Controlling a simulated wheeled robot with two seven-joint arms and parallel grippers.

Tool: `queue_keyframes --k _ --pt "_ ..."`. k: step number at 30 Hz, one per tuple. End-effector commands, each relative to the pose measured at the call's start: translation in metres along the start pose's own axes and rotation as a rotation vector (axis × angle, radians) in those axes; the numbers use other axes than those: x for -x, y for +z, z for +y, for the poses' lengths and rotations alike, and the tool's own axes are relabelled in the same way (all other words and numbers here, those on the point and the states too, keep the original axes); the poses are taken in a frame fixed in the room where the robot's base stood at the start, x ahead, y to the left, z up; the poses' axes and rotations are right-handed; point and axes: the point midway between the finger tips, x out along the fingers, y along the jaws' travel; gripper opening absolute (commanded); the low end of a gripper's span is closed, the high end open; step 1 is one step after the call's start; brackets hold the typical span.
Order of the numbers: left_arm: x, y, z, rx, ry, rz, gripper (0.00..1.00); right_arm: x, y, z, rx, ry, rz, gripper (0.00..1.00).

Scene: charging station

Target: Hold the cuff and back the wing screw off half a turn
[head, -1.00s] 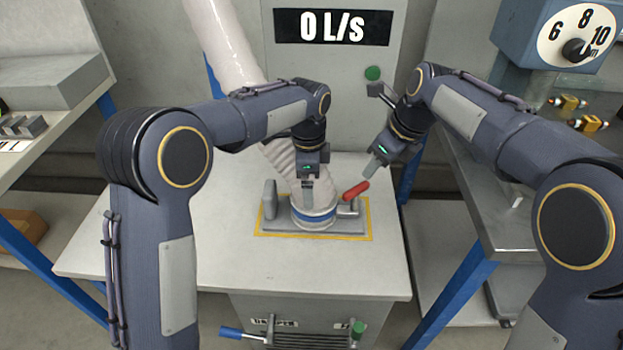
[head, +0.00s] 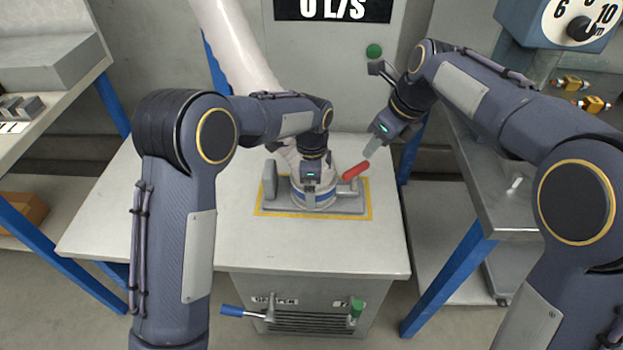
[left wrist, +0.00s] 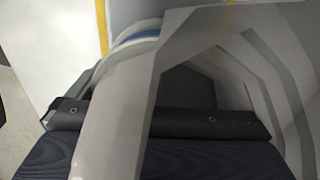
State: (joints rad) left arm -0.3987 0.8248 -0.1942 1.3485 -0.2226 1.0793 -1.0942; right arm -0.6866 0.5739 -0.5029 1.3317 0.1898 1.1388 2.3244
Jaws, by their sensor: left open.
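The cuff (head: 325,196), a pale ring with a blue band, sits on a grey base plate on the table at the hose's lower end. Its blue edge shows in the left wrist view (left wrist: 138,34). My left gripper (head: 311,196) is open and points down over the cuff's near side, its fingers partly covering it. I cannot tell whether they touch it. A red handle (head: 356,171) stands out at the cuff's right. My right gripper (head: 372,152) points down-left just above this handle, apart from it; its jaw opening is unclear. I cannot make out a wing screw for certain.
The pale hose (head: 240,50) rises behind my left forearm. A grey upright tab (head: 270,180) stands left of the cuff. A yellow outline (head: 262,212) surrounds the plate. The white table (head: 200,240) is clear in front. A metal bench (head: 490,190) stands at right.

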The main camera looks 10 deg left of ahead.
Motion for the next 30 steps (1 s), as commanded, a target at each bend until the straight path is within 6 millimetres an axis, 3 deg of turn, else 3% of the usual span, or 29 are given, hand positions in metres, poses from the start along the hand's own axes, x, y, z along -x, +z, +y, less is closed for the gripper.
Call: queue_keyframes --k 1,9,14,18,24,30 --pt "0.000 0.000 0.000 0.000 0.000 0.000 0.97 0.000 0.000 0.000 0.000 0.000 0.000 0.36" --pt "0.001 0.000 0.000 0.000 0.000 0.000 0.63 0.000 0.000 0.000 0.000 0.000 0.000 0.36" --pt "0.001 0.000 0.000 0.000 -0.001 0.001 0.63 0.003 -0.007 0.001 -0.024 -0.011 0.020 0.15" --pt "0.001 0.000 0.000 0.000 -0.001 0.001 0.63 0.014 -0.028 0.000 -0.098 -0.042 0.065 0.00" --pt "0.001 0.000 0.000 0.000 -0.001 0.001 0.63 0.021 -0.049 -0.001 -0.179 -0.067 0.102 0.00" --pt "0.001 0.000 0.000 0.000 -0.001 0.001 0.63 -0.004 -0.055 -0.003 -0.188 -0.068 0.109 0.00"
